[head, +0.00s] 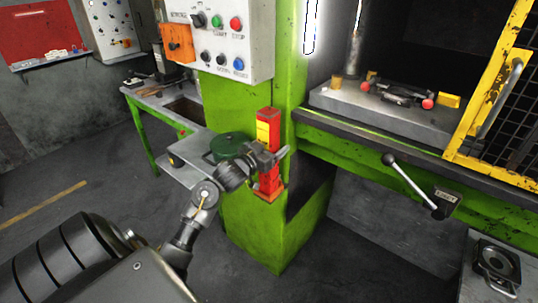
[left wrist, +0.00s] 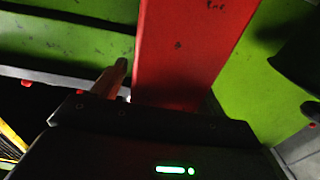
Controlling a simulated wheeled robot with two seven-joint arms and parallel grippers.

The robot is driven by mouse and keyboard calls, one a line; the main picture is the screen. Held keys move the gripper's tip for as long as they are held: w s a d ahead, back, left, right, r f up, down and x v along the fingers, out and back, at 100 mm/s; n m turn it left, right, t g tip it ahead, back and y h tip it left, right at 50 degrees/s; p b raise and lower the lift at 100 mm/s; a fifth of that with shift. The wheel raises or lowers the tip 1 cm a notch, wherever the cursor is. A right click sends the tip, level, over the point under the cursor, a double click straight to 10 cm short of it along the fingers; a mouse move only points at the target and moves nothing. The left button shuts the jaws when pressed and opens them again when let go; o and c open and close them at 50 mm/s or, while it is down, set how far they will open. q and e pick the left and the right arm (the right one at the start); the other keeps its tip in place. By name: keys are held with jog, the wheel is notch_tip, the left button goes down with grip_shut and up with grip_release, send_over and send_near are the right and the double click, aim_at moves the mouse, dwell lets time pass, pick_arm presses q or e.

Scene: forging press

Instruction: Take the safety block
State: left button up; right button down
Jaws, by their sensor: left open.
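The safety block (head: 268,126) is a tall red bar with a yellow label, standing upright in a small orange holder (head: 270,193) on the green press column. My left gripper (head: 277,157) is open at the block's middle and hides part of it. In the left wrist view the red block (left wrist: 190,50) rises large just past the gripper body, with one finger (left wrist: 112,80) beside its left side. The other finger is not clear there, and I cannot tell whether either touches the block. My right gripper is not in view.
The green press column (head: 240,225) stands behind the block, with a control panel (head: 218,40) above. A dark green round container (head: 230,146) sits close left of the gripper. A lever (head: 410,182) and yellow guard door (head: 490,90) are at right.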

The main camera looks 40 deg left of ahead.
pick_arm(q)
jog(key=shift+c, duration=0.4)
grip_shut()
jog(key=shift+r, duration=0.1)
jog(key=shift+r, duration=0.1)
